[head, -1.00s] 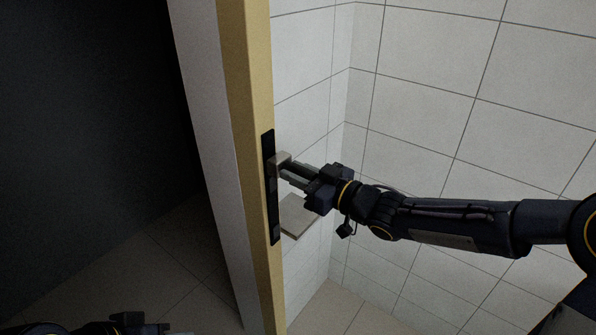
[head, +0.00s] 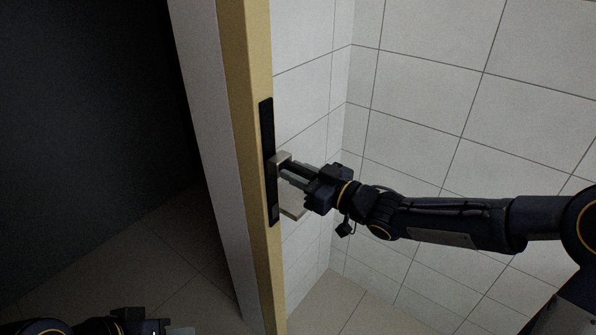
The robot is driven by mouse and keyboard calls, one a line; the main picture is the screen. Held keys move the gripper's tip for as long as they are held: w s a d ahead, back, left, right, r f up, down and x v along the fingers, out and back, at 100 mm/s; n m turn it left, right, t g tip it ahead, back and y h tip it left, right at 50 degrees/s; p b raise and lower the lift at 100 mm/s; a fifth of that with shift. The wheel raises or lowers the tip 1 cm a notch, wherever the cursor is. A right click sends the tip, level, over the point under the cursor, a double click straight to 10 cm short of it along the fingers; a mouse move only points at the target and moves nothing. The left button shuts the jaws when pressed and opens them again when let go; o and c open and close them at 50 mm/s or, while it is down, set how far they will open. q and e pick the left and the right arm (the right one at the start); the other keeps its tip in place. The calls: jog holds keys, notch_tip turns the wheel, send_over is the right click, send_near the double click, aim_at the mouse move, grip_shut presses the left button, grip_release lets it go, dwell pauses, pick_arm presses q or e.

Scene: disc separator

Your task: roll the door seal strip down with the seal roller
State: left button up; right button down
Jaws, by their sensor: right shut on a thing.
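The door seal strip (head: 267,130) is a long black band on the tan edge of the door or frame, left of centre in the head view. The seal roller (head: 281,159) is a small grey-beige block at the strip's right side, around the strip's middle. My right gripper (head: 288,172) is shut on the roller, reaching in from the right. The roller appears to touch the strip, but its contact face is hidden. My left gripper (head: 178,328) shows only in part at the bottom edge; its fingers cannot be made out.
The tan upright edge (head: 236,60) runs from top to bottom. A pale flat plate (head: 293,212) shows below my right gripper, partly hidden. A white tiled wall (head: 430,90) stands behind on the right. The left side is dark, with tiled floor (head: 170,240) below.

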jog(key=shift+f+b, duration=0.9)
jog(key=shift+f, duration=0.8)
notch_tip(320, 180, down, 7)
jog(key=b, duration=0.5)
jog(key=shift+r+b, duration=0.2)
jog(key=shift+b, duration=0.1)
notch_tip(320, 180, down, 6)
jog(key=b, duration=0.5)
jog(key=shift+f+b, duration=0.25)
jog(key=shift+b, duration=0.05)
notch_tip(320, 180, up, 7)
jog(key=p, duration=0.5)
